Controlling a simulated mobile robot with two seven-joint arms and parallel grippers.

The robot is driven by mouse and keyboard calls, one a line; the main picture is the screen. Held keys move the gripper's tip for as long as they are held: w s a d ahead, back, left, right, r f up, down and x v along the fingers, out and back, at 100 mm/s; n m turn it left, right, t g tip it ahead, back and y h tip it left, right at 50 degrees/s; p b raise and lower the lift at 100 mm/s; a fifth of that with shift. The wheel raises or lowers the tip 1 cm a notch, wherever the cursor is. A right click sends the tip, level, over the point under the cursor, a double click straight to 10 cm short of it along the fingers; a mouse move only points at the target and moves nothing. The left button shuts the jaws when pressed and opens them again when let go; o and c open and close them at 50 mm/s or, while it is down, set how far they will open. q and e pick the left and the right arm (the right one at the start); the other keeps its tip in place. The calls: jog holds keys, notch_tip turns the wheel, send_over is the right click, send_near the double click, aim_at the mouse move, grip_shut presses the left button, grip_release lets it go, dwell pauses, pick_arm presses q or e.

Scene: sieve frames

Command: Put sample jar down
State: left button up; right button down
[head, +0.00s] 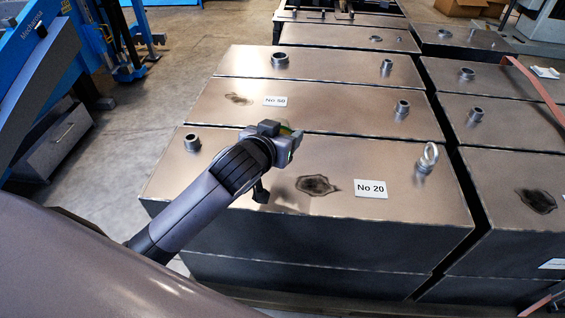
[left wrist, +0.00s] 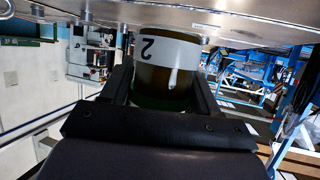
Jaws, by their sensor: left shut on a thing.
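My left gripper (head: 279,139) is shut on the sample jar (head: 287,130), over the metal block tops near the seam between the No 50 and No 20 blocks. In the head view the jar is mostly hidden by the gripper; only a greenish bit shows. In the left wrist view the jar (left wrist: 168,62) sits between both fingers, with a white label marked 2 and a dark greenish lower part. That view looks upside down, with the metal surface (left wrist: 230,15) along its top, close to the jar's end. I cannot tell whether they touch. My right gripper is not in view.
The No 20 block (head: 250,205) has a dark stain (head: 317,185), a label (head: 370,188), a ring bolt (head: 428,157) and a short stud (head: 192,142). More blocks with studs lie behind and right. A blue machine (head: 40,45) stands at left.

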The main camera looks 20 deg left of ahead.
pick_arm(q)
jog(key=shift+f+b, duration=0.85)
jog(key=shift+f, duration=2.65)
jog(key=shift+f, duration=0.15)
jog(key=o, duration=1.1)
jog(key=shift+o, duration=0.2)
